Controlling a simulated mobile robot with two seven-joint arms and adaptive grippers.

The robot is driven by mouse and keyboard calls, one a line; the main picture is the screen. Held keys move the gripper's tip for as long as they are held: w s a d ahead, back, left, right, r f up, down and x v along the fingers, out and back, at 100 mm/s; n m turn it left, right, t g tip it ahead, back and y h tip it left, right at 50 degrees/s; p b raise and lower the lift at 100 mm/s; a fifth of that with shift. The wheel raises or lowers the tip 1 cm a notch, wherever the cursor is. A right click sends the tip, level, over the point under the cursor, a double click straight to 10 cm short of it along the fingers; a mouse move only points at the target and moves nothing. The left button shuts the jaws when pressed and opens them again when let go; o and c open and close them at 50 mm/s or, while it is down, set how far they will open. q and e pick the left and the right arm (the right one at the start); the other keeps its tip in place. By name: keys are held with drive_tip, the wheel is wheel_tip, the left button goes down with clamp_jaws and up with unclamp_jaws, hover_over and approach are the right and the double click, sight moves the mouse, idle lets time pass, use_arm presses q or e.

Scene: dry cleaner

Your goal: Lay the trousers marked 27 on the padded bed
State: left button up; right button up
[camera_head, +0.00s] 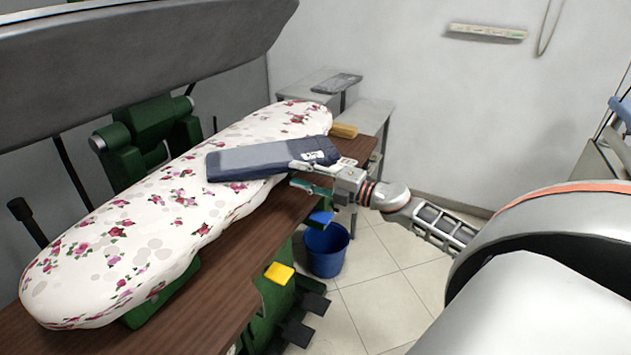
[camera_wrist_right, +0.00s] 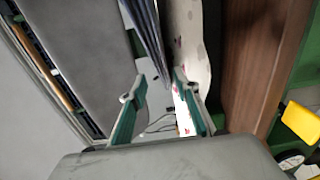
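The folded dark blue-grey trousers (camera_head: 250,160) lie across the far half of the padded bed (camera_head: 130,240), which has a white cover with pink roses. A pale tag on their right end is too small to read. My right gripper (camera_head: 296,176) is at that right end, above the wooden board's edge. In the right wrist view its two green-lined fingers (camera_wrist_right: 157,90) are apart. The trousers (camera_wrist_right: 150,25) show edge-on just beyond and between the fingertips; I cannot tell whether they touch. The bed (camera_wrist_right: 188,35) is right beside them. My left gripper is not in view.
The grey upper press plate (camera_head: 130,55) hangs raised over the bed. A brown wooden board (camera_head: 215,305) runs along the bed's front, with a small tan block (camera_head: 344,131) at its far end. A blue bucket (camera_head: 326,252) and yellow pedal (camera_head: 279,273) are below.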

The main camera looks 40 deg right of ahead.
drive_tip(key=v, duration=0.4)
drive_tip(key=shift+s+d+f, duration=0.1)
drive_tip(key=shift+s, duration=0.3)
